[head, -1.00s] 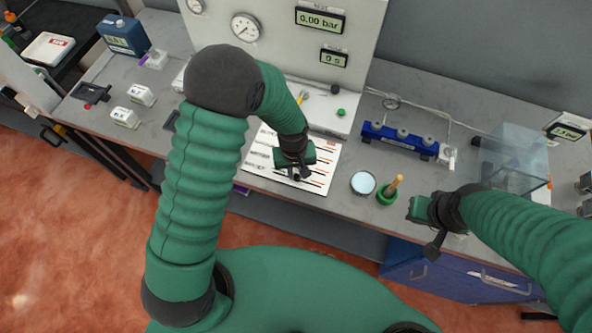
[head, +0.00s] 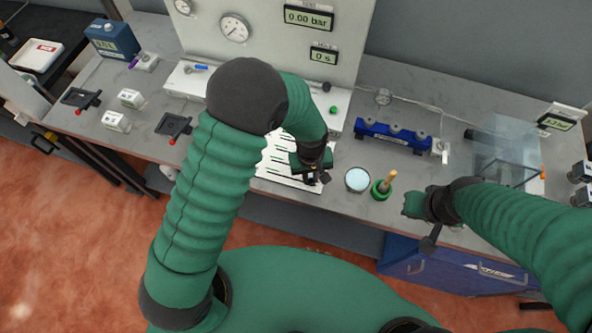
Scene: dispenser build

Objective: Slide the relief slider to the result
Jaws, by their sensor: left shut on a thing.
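A white board (head: 274,167) printed with several dark lines lies on the grey bench in front of the gauge panel. My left gripper (head: 312,177) is low over the right part of this board and is shut on a small part there, which I take to be the relief slider. The gripper hides the slider and the marks around it, so I cannot tell its exact position. My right gripper (head: 411,205) hangs over the bench's front edge, right of the green mortar. Its fingers are too small and dark to tell open from shut.
Just right of the board stand a round dish (head: 357,180) and a green mortar (head: 380,190) with a wooden pestle. Behind them is a blue rack (head: 393,138). A clear box (head: 505,155) stands at the right. The gauge panel (head: 275,40) rises behind the board.

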